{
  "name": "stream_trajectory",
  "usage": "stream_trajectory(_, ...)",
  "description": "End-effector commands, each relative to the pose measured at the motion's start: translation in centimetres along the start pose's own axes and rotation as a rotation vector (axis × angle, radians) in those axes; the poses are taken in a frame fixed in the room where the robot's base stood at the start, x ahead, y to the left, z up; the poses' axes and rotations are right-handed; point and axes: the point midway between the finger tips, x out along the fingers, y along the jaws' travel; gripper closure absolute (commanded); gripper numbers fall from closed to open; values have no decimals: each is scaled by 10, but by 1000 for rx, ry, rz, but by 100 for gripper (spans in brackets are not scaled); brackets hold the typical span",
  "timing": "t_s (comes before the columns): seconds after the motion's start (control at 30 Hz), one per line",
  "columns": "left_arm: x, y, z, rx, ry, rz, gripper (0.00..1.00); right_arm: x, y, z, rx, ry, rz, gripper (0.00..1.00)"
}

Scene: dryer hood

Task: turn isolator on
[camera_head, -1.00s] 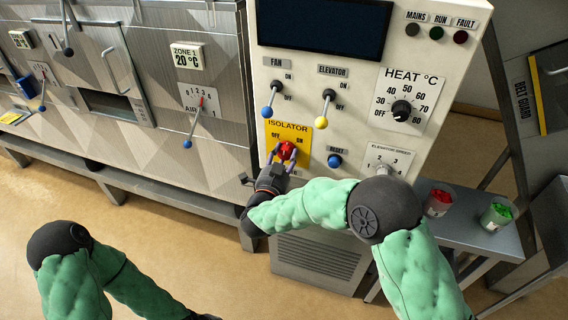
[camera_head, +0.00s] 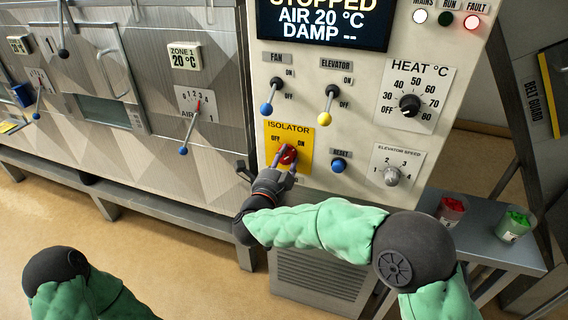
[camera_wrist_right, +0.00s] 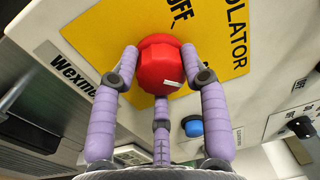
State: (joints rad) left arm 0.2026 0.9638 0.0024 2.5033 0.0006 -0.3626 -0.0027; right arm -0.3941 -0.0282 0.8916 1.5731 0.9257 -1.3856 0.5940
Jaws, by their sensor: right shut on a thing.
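The red isolator knob (camera_head: 288,154) sits on a yellow plate (camera_head: 271,129) marked OFF and ON, low on the cream control panel. My right gripper (camera_head: 286,165) is at the knob with its fingers shut on it. In the right wrist view the red knob (camera_wrist_right: 161,65) sits between the purple fingers (camera_wrist_right: 160,85), and a white mark shows on its face. The panel screen (camera_head: 325,20) is lit and reads STOPPED, AIR 20 °C, DAMP --. My left gripper is out of view.
The blue reset button (camera_head: 339,165) and elevator speed dial (camera_head: 391,176) are right of the knob. Fan (camera_head: 266,108) and elevator (camera_head: 324,118) levers hang above. A side table (camera_head: 480,240) holds cups with red and green pieces.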

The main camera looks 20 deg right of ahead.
Motion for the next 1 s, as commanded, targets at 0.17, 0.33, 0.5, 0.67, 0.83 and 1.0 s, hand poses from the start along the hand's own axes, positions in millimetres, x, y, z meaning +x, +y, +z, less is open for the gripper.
stream_trajectory(0.17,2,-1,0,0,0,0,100,0,1,1,18,-2,2,88)
stream_trajectory(0.33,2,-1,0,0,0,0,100,0,1,1,20,-2,2,88)
stream_trajectory(0.5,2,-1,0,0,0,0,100,0,1,1,20,-2,2,88)
stream_trajectory(0.67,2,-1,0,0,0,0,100,0,1,1,19,-1,2,31)
stream_trajectory(0.83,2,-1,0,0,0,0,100,0,0,0,19,0,1,31)
stream_trajectory(1.0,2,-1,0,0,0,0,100,-3,0,0,20,0,0,31)
